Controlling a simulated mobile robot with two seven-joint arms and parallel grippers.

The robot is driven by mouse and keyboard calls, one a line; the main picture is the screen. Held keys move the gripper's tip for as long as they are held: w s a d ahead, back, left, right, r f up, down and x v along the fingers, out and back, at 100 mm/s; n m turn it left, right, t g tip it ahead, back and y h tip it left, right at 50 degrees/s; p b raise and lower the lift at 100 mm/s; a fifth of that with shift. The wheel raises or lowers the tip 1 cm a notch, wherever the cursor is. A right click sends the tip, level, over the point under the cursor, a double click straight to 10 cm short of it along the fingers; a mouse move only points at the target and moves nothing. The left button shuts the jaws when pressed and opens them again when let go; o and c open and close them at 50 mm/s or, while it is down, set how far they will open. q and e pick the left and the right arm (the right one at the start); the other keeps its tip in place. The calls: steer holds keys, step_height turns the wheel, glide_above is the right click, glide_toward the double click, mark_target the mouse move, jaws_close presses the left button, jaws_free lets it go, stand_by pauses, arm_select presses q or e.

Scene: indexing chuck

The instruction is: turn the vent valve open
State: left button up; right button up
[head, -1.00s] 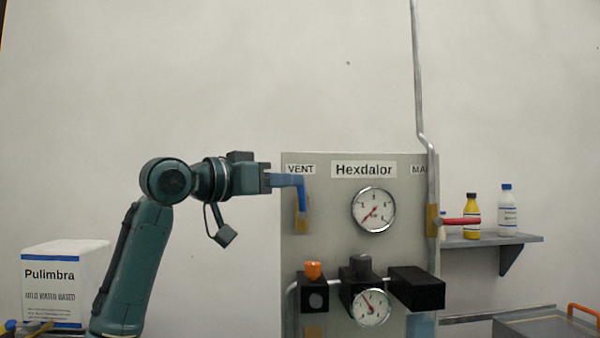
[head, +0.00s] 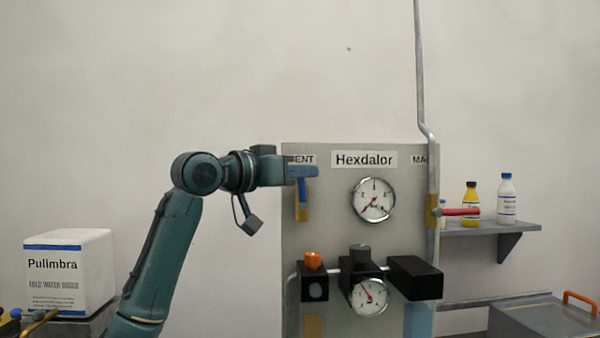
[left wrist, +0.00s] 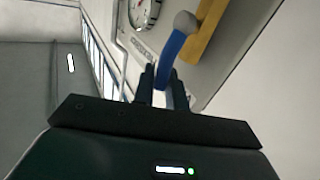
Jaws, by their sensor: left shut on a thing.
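The vent valve is at the upper left of the grey panel, under the partly covered VENT label (head: 304,160). It has a blue lever (head: 303,186) on a brass-coloured body (head: 302,213). My left gripper (head: 292,173) reaches in from the left and is shut on the blue lever. In the left wrist view, the lever (left wrist: 172,48) runs from a grey hub down between the dark fingers (left wrist: 161,88). The fingers hide the lever's end. My right gripper is not in view.
The grey Hexdalor panel (head: 337,220) carries an upper gauge (head: 373,199), a lower gauge (head: 369,296), an orange knob (head: 312,259) and black blocks. A red lever (head: 460,212) sits at its right edge, by a shelf with bottles (head: 507,200). A white Pulimbra box (head: 70,270) stands left.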

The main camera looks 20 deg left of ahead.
arm_select(q)
steer(key=shift+r, duration=0.1)
jaws_close()
steer(key=shift+w+d+m+g, duration=0.2)
steer(key=shift+d+m+g, duration=0.2)
steer(key=shift+g, duration=0.2)
steer(key=o, duration=0.7)
jaws_free()
steer(key=shift+c, duration=0.2)
steer(key=shift+s+a, duration=0.3)
steer(key=shift+s, duration=0.15)
steer(key=b+v, duration=0.3)
steer(key=v, duration=0.9)
steer(key=shift+s+d+r+b, duration=0.15)
steer(key=shift+s+r+b, duration=0.05)
steer(key=shift+b, duration=0.2)
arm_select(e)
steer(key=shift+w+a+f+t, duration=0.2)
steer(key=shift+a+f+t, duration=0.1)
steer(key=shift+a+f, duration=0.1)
